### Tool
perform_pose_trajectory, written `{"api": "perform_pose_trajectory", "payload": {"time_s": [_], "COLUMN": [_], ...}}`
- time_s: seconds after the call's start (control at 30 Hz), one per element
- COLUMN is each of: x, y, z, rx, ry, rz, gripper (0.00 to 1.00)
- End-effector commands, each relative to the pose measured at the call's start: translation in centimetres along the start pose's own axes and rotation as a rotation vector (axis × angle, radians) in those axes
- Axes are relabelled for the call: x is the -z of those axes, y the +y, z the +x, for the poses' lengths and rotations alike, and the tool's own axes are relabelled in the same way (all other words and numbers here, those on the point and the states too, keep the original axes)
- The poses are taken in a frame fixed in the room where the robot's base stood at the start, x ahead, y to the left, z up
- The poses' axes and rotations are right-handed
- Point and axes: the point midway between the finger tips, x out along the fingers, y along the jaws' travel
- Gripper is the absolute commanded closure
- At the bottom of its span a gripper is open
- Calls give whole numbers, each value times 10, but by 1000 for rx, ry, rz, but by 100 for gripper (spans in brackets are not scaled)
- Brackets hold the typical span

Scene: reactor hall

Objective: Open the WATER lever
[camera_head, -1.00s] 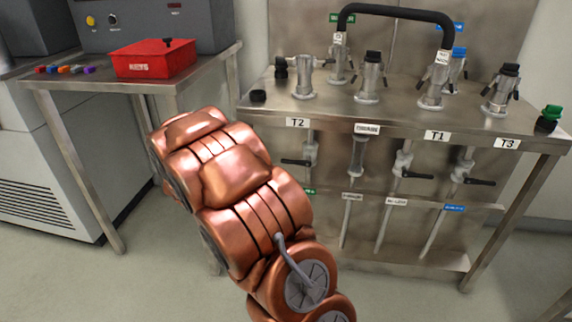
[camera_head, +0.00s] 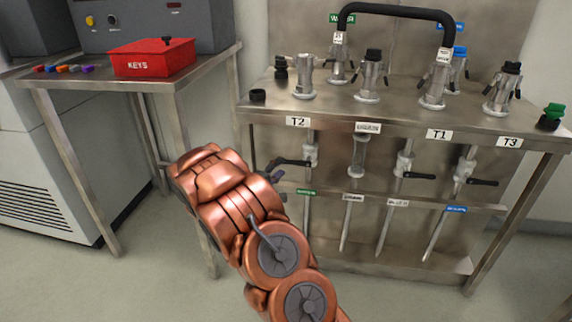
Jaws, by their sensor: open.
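Black-handled levers sit on the pipes under the bench: one below T2 (camera_head: 292,162), one below T1 (camera_head: 418,176) and one below T3 (camera_head: 482,182). All their handles lie about level. A green tag (camera_head: 306,192) is on the pipe below the T2 lever, white tags are on the middle pipes and a blue tag (camera_head: 455,209) is at right. The lower tags are too small to read surely, so I cannot tell which lever is WATER. My gripper (camera_head: 273,180) shows partly past my copper arm, open, just below and left of the T2 lever's handle. Contact is unclear.
The steel bench (camera_head: 400,122) carries several valve fittings and a black hose (camera_head: 397,11). A red KEYS box (camera_head: 152,58) stands on the left table (camera_head: 110,84). The bench's lower rail and legs border the pipes. Floor in front is clear.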

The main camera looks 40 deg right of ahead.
Motion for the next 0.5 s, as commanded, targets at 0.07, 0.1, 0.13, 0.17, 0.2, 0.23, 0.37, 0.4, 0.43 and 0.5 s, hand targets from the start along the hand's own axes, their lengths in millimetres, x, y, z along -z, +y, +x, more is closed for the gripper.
{"api": "perform_pose_trajectory", "payload": {"time_s": [0.07,0.1,0.13,0.17,0.2,0.23,0.37,0.4,0.43,0.5], "x": [0,0,0,0,0,-1,0,0,0,0], "y": [-2,-2,-2,-2,-2,-2,-1,-1,-1,-1], "z": [11,16,20,23,27,30,40,43,44,47], "rx": [0,0,0,1,0,0,-1,0,0,1], "ry": [0,0,-1,0,-1,-1,0,0,1,1], "rz": [3,3,4,3,3,2,1,1,1,1], "gripper": [56,56,56,56,56,56,56,56,56,56]}}
